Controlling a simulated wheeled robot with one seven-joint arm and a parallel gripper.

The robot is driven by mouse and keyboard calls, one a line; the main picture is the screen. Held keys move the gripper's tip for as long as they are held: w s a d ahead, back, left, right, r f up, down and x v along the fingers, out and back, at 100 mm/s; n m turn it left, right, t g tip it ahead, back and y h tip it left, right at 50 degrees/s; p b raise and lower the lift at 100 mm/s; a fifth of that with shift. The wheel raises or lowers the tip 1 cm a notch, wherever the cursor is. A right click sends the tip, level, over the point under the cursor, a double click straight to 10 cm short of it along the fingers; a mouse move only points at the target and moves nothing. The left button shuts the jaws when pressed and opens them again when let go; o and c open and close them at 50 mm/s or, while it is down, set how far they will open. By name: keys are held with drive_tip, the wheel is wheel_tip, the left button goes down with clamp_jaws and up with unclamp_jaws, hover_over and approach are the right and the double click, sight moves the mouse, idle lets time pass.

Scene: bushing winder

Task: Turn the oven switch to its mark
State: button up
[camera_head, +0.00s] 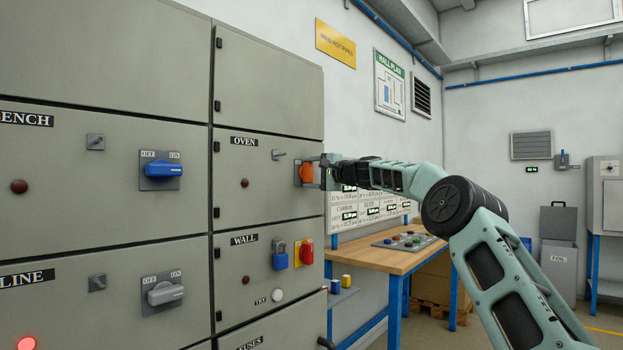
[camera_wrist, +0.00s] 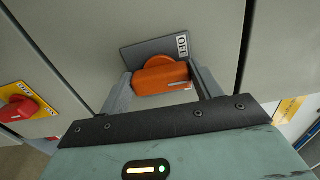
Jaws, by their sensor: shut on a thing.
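The oven switch (camera_head: 306,173) is an orange rotary handle on a grey plate, on the cabinet panel labelled OVEN. In the wrist view the orange handle (camera_wrist: 161,76) sits between my two fingers, and an OFF label (camera_wrist: 183,46) shows at the plate's edge. The other end of the plate is partly hidden by the handle and a finger. My gripper (camera_head: 320,172) reaches the panel from the right and is shut on the orange handle; it also shows in the wrist view (camera_wrist: 160,92).
Left of it are a small grey latch (camera_head: 278,155) and a dark red lamp (camera_head: 244,183). A workbench (camera_head: 385,260) stands right of the cabinet, under my arm.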

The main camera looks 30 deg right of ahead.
drive_tip(key=shift+n, duration=0.3)
drive_tip(key=o, duration=1)
drive_tip(key=shift+b+v, duration=4.4)
drive_tip(key=shift+v, duration=4.25)
